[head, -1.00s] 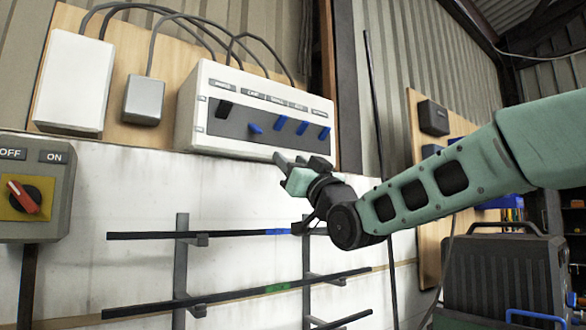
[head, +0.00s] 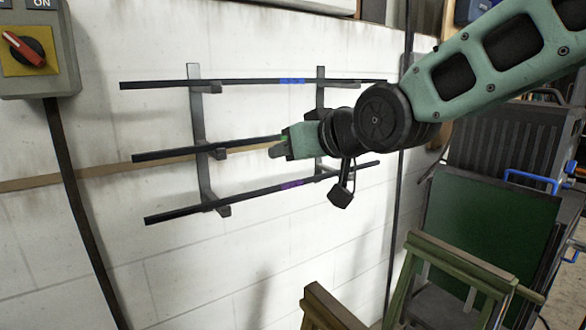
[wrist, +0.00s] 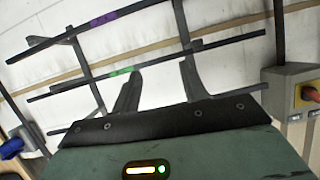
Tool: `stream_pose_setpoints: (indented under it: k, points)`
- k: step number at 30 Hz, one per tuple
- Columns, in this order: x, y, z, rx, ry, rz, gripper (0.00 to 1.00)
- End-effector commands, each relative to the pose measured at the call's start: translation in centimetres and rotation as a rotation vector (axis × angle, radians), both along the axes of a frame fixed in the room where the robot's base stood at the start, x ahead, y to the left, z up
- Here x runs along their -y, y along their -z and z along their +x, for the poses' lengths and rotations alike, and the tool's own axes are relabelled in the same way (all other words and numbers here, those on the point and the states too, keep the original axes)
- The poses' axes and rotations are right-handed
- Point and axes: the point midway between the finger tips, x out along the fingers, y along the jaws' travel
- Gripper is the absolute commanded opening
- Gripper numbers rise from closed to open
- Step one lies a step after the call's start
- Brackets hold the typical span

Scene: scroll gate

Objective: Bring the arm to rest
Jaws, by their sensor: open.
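My arm reaches in from the upper right of the head view. My gripper (head: 277,151) points left in front of the wall rack, over the middle rod near its green band. In the wrist view the two dark fingers (wrist: 160,70) stand apart with nothing between them. Whether the gripper touches the rod cannot be told.
Three dark rods with blue (head: 291,81), green (wrist: 120,71) and purple (head: 291,184) bands lie on wall brackets (head: 198,125). A switch box with a red knob (head: 24,49) is at left. A wooden-framed stand (head: 460,262) and a dark case (head: 505,142) are at right.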

Motion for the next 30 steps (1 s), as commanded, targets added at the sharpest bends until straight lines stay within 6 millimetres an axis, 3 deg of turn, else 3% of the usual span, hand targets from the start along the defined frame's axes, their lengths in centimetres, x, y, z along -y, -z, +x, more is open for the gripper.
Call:
stream_pose_setpoints:
  k: [3, 6, 10, 15, 18, 21, 30]
  points:
    - [1.6, 6.3, -5.8, -0.216, -0.029, -0.156, 0.44]
    - [3.8, 10.9, -11.1, -0.393, -0.053, -0.289, 0.44]
    - [7.4, 15.4, -18.2, -0.605, -0.083, -0.455, 0.44]
    - [11.7, 18.6, -25.3, -0.811, -0.108, -0.619, 0.44]
    - [13.3, 19.3, -27.6, -0.879, -0.116, -0.675, 0.44]
    - [14.0, 19.6, -28.7, -0.910, -0.119, -0.700, 0.44]
    - [14.1, 19.6, -28.8, -0.915, -0.120, -0.704, 0.44]
